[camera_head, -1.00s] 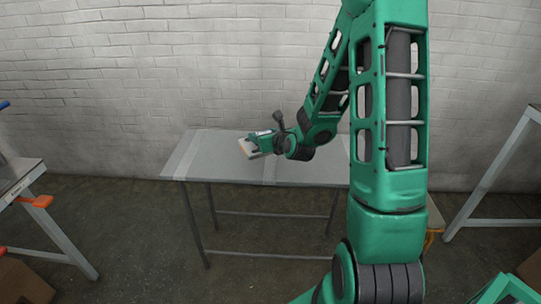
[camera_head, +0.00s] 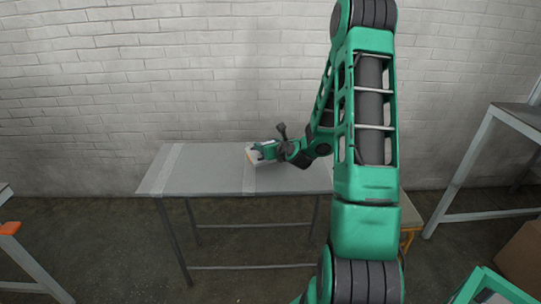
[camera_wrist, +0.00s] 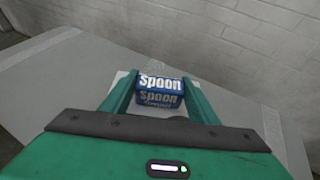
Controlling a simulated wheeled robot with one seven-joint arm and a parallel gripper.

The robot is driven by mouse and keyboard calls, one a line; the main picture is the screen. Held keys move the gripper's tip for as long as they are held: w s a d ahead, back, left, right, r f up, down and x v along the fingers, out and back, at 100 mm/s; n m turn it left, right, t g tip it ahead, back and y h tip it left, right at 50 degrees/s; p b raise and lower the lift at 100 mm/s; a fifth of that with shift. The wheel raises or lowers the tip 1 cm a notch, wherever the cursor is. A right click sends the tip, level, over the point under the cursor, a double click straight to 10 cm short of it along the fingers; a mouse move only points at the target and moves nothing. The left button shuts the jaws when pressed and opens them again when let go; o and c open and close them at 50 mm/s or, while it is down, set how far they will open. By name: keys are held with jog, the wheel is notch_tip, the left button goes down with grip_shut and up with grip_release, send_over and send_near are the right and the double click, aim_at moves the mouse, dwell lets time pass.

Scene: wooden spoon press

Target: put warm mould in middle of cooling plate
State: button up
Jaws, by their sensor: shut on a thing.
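My gripper (camera_head: 258,153) is shut on the mould (camera_head: 250,157), seen as a small pale piece at its tip in the head view. In the wrist view, the mould shows as a blue block (camera_wrist: 160,92) lettered "Spoon Compact" with a pale flat part around it. The fingers (camera_wrist: 160,100) stand on either side of the blue block. The mould is over the grey tabletop (camera_head: 205,170), which I take as the cooling plate, near a paler cross band (camera_head: 249,180). I cannot tell whether it touches the surface.
Another pale band (camera_head: 162,165) crosses the tabletop near its left end. The grey top between the bands is clear. A white brick wall (camera_head: 120,90) stands behind. Another metal-legged table (camera_head: 470,165) is at right, and part of one (camera_head: 35,265) at left.

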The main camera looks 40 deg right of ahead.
jog(key=shift+w+d+f, duration=0.15)
jog(key=shift+d+f, duration=0.15)
jog(key=shift+d, duration=0.2)
jog(key=shift+w+d+f, duration=0.1)
jog(key=shift+d+f, duration=0.15)
jog(key=shift+d, duration=0.25)
jog(key=shift+f, duration=2)
jog(key=o, duration=1.4)
jog(key=shift+f, duration=0.15)
jog(key=shift+c, duration=0.2)
jog(key=o, duration=0.4)
